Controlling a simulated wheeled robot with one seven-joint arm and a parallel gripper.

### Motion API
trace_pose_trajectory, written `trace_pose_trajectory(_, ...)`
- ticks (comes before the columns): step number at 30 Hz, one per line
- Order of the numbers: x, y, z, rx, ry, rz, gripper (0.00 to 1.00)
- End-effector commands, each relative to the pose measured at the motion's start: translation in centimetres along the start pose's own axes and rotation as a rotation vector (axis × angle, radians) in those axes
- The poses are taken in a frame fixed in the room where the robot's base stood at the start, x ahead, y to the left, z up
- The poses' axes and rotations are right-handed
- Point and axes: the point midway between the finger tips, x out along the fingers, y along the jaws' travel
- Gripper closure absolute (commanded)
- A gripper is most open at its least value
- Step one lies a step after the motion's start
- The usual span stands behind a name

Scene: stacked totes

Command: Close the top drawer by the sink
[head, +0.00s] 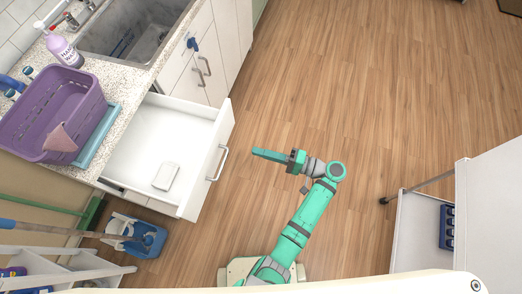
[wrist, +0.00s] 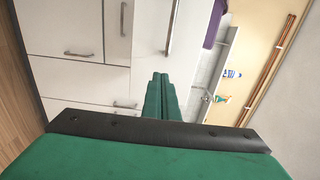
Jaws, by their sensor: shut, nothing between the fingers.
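The top drawer (head: 208,165) by the sink is pulled far out from under the counter. It is white with a grey bar handle (head: 217,163) on its front. A small whitish item (head: 165,177) lies inside it. My gripper (head: 257,152) is shut and empty, to the right of the drawer front and apart from it, pointing left at the handle side. In the wrist view my green fingers (wrist: 161,90) are pressed together, with white cabinet fronts ahead of them and a bar handle (wrist: 172,28) above the fingertips.
The sink (head: 135,35) and a purple basket (head: 62,110) are on the counter at left. A blue bucket (head: 148,240) stands on the floor below the drawer. A white cart (head: 425,235) is at right. The wooden floor between is clear.

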Motion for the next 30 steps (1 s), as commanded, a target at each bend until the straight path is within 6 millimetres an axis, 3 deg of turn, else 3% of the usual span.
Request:
trace_pose_trajectory(9,6.2,0.0,0.1,0.000,-0.003,0.002,1.00)
trace_pose_trajectory(15,9.2,0.1,0.1,0.001,-0.003,0.002,1.00)
trace_pose_trajectory(21,10.7,0.1,0.1,0.001,-0.001,0.002,1.00)
trace_pose_trajectory(30,10.9,0.1,0.0,0.001,0.000,0.002,1.00)
